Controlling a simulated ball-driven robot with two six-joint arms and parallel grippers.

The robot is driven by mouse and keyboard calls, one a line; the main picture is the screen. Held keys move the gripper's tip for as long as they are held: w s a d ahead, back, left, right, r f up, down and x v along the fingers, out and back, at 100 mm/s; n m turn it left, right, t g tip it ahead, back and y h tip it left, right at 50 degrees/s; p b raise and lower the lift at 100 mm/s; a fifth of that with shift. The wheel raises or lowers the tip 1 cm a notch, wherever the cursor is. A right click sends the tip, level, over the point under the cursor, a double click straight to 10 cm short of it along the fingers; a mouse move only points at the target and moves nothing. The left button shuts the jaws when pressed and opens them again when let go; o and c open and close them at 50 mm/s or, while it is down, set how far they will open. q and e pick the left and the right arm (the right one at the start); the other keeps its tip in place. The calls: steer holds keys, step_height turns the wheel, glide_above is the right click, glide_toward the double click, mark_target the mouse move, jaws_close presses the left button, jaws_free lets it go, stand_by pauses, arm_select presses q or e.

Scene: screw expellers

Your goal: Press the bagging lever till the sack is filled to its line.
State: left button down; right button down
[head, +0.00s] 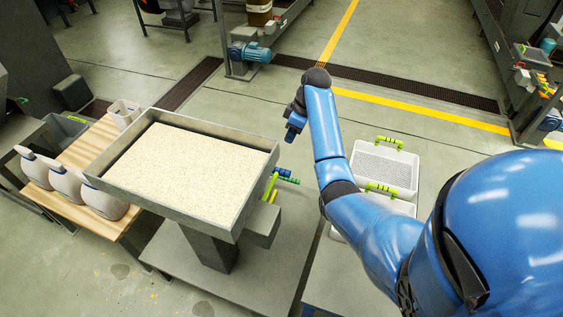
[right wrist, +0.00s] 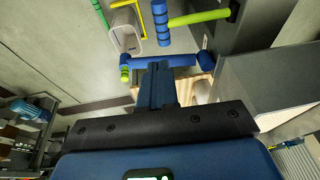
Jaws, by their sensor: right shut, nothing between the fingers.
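Several blue and green handles (head: 286,174) stick out from the right side of a wide metal hopper (head: 257,205) full of pale granular material. I cannot tell which of them is the bagging lever. In the right wrist view a blue bar with a green end (right wrist: 172,61) lies across just beyond my fingertips, and a second blue and green handle (right wrist: 200,18) is above it. My right gripper (head: 291,135) is shut and empty, above and beyond the handles in the head view. Its closed fingers (right wrist: 158,75) point towards the bar; contact is unclear. No sack or fill line is recognisable.
White perforated crates with green handles (head: 385,168) stand right of the hopper, below my right arm. A blue motor (head: 250,53) stands behind. Open floor lies between.

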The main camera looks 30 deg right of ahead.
glide_above(282, 175)
steer(key=w+d, duration=0.1)
steer(key=w, duration=0.1)
step_height(282, 175, down, 12)
steer(key=shift+r+p, duration=0.25)
steer(key=shift+p, duration=0.15)
steer(key=shift+s+a+f, duration=0.1)
steer(key=shift+f, duration=0.55)
steer(key=shift+f, duration=0.1)
steer(key=f+b, duration=0.3)
steer(key=f, duration=0.1)
steer(key=f+b, duration=0.2)
steer(key=shift+w+d+f+b, duration=0.2)
steer(key=shift+d+f+b, duration=0.1)
steer(key=shift+f, duration=0.1)
steer(key=shift+a+f, duration=0.1)
steer(key=shift+f, duration=0.2)
steer(key=shift+s, duration=0.1)
